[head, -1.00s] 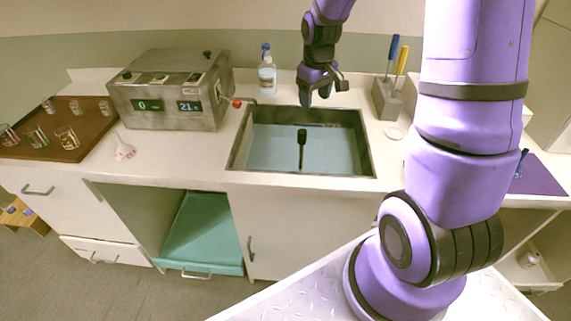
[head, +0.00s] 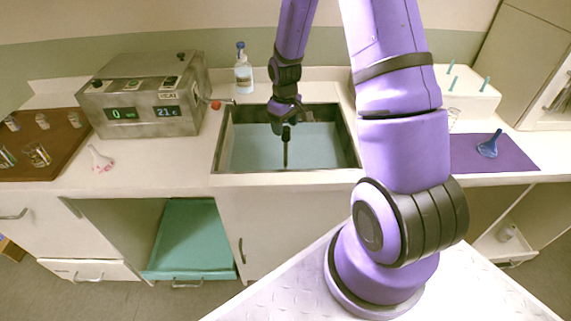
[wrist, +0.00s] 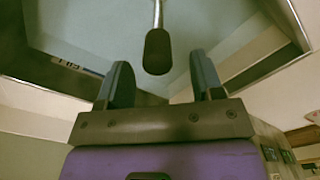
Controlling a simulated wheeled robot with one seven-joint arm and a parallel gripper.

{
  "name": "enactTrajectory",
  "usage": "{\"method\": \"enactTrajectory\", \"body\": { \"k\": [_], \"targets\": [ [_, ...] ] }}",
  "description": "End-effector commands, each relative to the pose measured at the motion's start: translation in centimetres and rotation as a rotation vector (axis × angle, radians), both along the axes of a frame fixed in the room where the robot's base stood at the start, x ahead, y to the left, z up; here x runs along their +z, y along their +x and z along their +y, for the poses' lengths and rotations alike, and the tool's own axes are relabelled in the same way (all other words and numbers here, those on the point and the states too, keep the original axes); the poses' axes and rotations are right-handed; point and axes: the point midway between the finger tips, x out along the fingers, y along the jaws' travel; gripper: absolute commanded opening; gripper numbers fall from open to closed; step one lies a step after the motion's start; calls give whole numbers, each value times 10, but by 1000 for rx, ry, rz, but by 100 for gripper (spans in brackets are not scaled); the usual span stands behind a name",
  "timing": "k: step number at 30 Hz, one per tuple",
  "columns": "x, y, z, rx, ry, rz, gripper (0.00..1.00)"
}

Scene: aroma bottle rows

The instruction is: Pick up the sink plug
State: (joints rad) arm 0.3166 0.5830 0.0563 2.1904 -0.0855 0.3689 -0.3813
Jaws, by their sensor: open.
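The sink plug (head: 286,150) stands upright in the water-filled sink (head: 218,150), with a thin stem and a thicker black handle on top. In the wrist view the plug's dark rounded handle (wrist: 157,50) shows with its pale stem running up out of frame. My gripper (head: 284,125) is over the sink, right at the handle's top in the head view. In the wrist view my gripper (wrist: 160,70) is open, its two fingers on either side of the handle in the picture, with gaps both sides. The plug's base is not clearly visible.
A steel bath unit (head: 145,100) stands left of the sink, with its tap reaching toward the rim. A white rack (head: 465,90) and purple mat (head: 510,155) lie right.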

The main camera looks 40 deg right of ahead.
Motion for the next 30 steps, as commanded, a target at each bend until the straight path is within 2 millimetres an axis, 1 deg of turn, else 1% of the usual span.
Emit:
{"method": "enactTrajectory", "body": {
  "k": [6, 9, 13, 20, 23, 24, 26, 27, 30],
  "targets": [
    [-29, 1, -2, 0, 1, 4, 61],
    [-40, 1, -2, 0, 0, 3, 61],
    [-47, 2, -2, 0, 0, 1, 61],
    [-48, 2, -2, 0, 0, 1, 61],
    [-48, 2, -2, 0, 0, 1, 40],
    [-48, 2, -2, 0, 0, 1, 31],
    [-48, 2, -2, 0, 0, 1, 17],
    [-48, 2, -2, 0, 0, 1, 8],
    [-48, 2, -2, 0, 0, 1, 7]
  ]
}}
